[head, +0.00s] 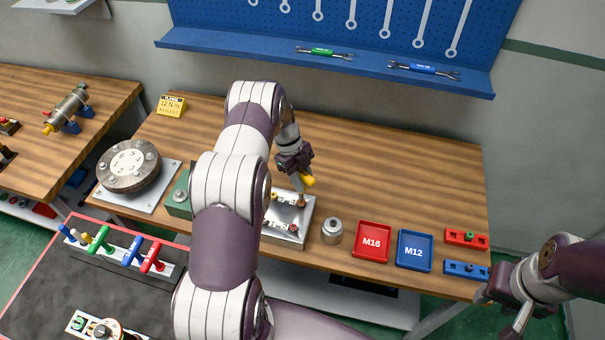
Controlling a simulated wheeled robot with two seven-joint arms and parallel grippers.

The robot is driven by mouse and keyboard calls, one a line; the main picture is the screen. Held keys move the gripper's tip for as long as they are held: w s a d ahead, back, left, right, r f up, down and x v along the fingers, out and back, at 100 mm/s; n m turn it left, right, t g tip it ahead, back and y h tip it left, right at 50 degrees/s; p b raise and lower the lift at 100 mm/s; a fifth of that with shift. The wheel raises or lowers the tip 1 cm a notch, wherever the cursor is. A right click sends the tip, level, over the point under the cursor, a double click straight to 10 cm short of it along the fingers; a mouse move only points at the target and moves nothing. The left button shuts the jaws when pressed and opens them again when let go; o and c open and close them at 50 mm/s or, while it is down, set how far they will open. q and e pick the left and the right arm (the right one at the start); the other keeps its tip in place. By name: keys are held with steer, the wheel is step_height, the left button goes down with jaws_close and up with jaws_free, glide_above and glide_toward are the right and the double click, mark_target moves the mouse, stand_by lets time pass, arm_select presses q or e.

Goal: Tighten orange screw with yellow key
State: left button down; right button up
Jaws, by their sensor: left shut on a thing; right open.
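My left gripper (304,176) is shut on the yellow key (310,181) above the right part of a metal block (298,236) on the bench. The key's shaft points down towards an orange-brown screw (302,203) on the block's top. I cannot tell whether its tip is seated in the screw. Another reddish screw head (294,228) shows at the block's front. My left arm hides the block's left part. My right gripper (519,312) is open and empty past the bench's front right corner.
A metal cylinder (331,231), a red M16 tray (373,241) and a blue M12 tray (414,250) stand right of the block. A rack of coloured T-handle keys (118,254) is at lower left. A round flange (129,166) sits at left. The bench's back right is clear.

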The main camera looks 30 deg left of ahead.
arm_select(q)
steer(key=shift+s, duration=0.1)
steer(key=shift+w+r+p, duration=0.2)
steer(key=shift+r+p, duration=0.35)
